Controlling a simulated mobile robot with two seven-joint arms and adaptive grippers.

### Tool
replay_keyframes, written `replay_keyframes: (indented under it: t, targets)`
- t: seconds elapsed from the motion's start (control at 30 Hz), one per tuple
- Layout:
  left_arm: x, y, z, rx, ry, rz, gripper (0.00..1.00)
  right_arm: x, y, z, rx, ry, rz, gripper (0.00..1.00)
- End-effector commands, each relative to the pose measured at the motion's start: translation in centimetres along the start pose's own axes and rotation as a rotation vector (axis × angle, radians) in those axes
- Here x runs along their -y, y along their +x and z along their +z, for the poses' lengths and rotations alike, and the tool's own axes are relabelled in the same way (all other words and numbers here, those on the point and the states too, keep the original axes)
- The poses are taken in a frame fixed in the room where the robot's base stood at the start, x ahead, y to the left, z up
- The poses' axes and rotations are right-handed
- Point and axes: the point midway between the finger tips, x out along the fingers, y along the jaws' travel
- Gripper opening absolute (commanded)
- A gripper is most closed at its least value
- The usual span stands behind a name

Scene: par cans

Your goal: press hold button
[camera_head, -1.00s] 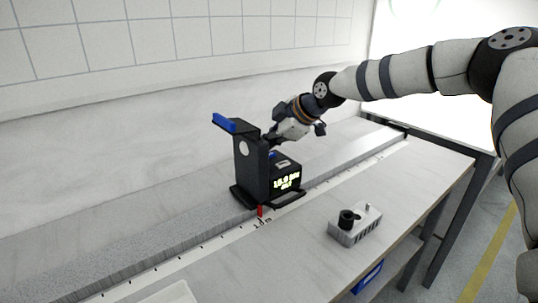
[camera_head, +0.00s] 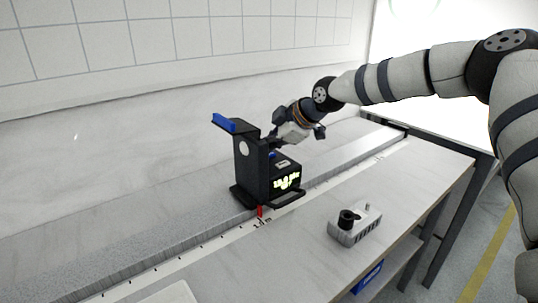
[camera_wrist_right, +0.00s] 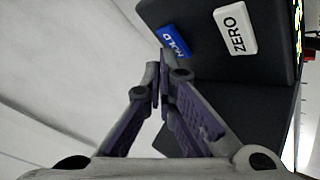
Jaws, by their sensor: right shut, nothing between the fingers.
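A black measuring device (camera_head: 252,170) with a blue-topped upright stands on the grey rail, its lit yellow-green display (camera_head: 287,181) facing front; the digits are blurred. The blue HOLD button (camera_wrist_right: 174,41) is on its dark panel in the right wrist view, beside the white ZERO button (camera_wrist_right: 235,29). My right gripper (camera_head: 273,141) is shut and empty, just above the back of the device in the head view. In the right wrist view its fingertips (camera_wrist_right: 160,72) are right by the lower end of the HOLD button; I cannot tell whether they touch. My left gripper is not in view.
A grey block with a black knob (camera_head: 354,226) sits on the bench to the right. A red pointer (camera_head: 260,212) is by the scale strip at the device's foot. The bench between device and block is clear. A wall stands behind.

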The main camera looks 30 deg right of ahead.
Motion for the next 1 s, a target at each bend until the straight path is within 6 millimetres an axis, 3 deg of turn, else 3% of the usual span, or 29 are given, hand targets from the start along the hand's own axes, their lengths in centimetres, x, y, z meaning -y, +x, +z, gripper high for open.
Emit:
replay_keyframes:
  t: [1.0]
  targets:
    - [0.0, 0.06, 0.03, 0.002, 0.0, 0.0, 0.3, 0.44, 0.57, 0.44, 0.001, 0.0, -0.001, 0.0]
